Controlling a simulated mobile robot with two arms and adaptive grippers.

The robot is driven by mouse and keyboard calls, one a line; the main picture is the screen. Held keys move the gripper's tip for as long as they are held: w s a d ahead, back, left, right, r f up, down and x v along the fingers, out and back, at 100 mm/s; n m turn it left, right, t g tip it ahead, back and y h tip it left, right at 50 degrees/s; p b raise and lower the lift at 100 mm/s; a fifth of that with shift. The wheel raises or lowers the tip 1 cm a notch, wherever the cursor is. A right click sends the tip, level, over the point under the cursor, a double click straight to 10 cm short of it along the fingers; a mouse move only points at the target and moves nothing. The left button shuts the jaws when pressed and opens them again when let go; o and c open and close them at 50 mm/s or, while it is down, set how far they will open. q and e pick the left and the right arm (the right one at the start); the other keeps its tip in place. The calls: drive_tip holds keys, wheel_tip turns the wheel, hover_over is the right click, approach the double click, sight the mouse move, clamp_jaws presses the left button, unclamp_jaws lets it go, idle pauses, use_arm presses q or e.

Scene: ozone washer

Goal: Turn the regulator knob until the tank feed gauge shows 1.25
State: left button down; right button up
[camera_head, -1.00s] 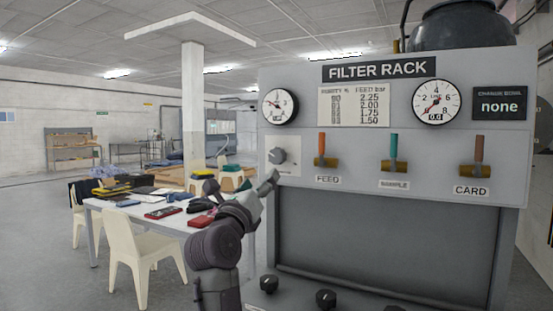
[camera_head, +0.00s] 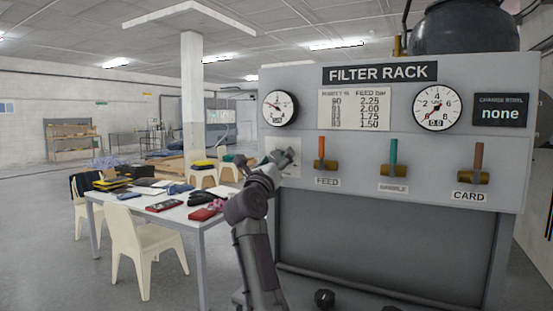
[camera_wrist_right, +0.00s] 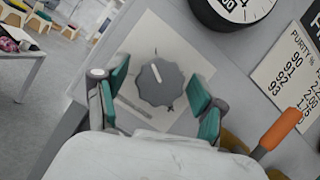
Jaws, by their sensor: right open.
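The regulator knob (camera_wrist_right: 160,83) is a grey, scalloped dial with a white pointer mark on a pale plate, in the right wrist view. My right gripper (camera_wrist_right: 158,96) is open, with one teal-padded finger on each side of the knob; I cannot tell whether they touch it. In the head view my right gripper (camera_head: 285,158) is at the panel's left side and covers the knob. The round gauge (camera_head: 280,108) above it has a dark rim; its digits are too small to read, and its label is not legible. My left gripper is not in view.
The filter rack panel also has a right gauge (camera_head: 437,107) showing 0.0, a purity table (camera_head: 355,109) and feed (camera_head: 321,152), sample and card levers. The orange-handled lever (camera_wrist_right: 278,131) is close to my right gripper. A cluttered table (camera_head: 190,217) stands left.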

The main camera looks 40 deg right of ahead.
drive_tip(key=c, duration=1.2)
drive_tip(key=shift+o, duration=0.2)
drive_tip(key=shift+f+m+g+h+b, duration=0.25)
drive_tip(key=shift+m+g+h+b, duration=0.05)
drive_tip(key=shift+m+b, duration=0.9)
drive_tip(key=shift+r+m, duration=0.15)
drive_tip(key=shift+m, duration=0.15)
drive_tip(key=o, duration=1.2)
drive_tip(key=shift+c, duration=0.2)
